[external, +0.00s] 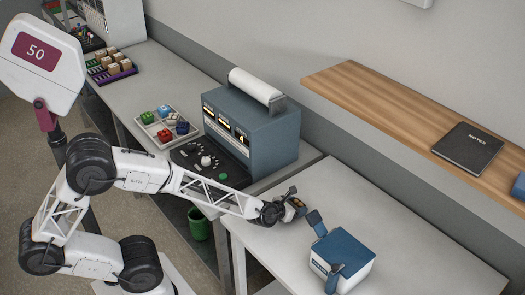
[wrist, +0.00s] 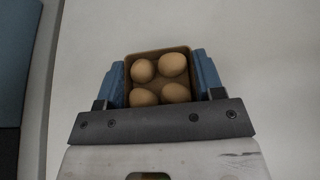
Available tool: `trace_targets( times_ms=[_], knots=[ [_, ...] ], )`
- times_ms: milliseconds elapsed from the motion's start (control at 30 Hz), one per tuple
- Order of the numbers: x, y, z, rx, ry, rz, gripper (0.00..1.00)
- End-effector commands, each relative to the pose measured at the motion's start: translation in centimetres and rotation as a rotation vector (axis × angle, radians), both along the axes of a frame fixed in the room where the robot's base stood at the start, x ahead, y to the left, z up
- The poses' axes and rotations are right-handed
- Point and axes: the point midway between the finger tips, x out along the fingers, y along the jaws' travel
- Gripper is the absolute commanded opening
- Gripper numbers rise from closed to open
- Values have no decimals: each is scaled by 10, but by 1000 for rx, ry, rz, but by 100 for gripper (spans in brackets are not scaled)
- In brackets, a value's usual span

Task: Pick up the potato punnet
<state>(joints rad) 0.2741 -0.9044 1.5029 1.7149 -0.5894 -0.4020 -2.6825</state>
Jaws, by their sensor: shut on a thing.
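The potato punnet (wrist: 161,57) is a small brown open tray holding several round brown potatoes (wrist: 174,64). In the wrist view it sits between the two blue fingers of my gripper (wrist: 161,80), which is shut on its sides. In the external view my gripper (external: 289,205) is over the near-left part of the pale table, just right of the grey machine. The punnet (external: 297,203) shows there only as a small brownish patch, partly hidden by the gripper. I cannot tell whether it touches the table.
A blue-and-white box (external: 348,250) with blue side pieces stands to the right of my gripper. The blue-grey machine (external: 262,135) is behind it to the left. A wooden shelf (external: 385,100) with a black notebook (external: 467,146) runs along the wall. The table's right part is clear.

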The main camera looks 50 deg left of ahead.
Motion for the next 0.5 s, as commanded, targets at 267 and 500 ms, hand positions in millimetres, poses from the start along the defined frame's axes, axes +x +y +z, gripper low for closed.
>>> trace_targets(
  times_ms=[267,500],
  knots=[
    [0,0,8,0,-1,0,35],
    [1,0,31,-1,-3,0,35]
  ],
)
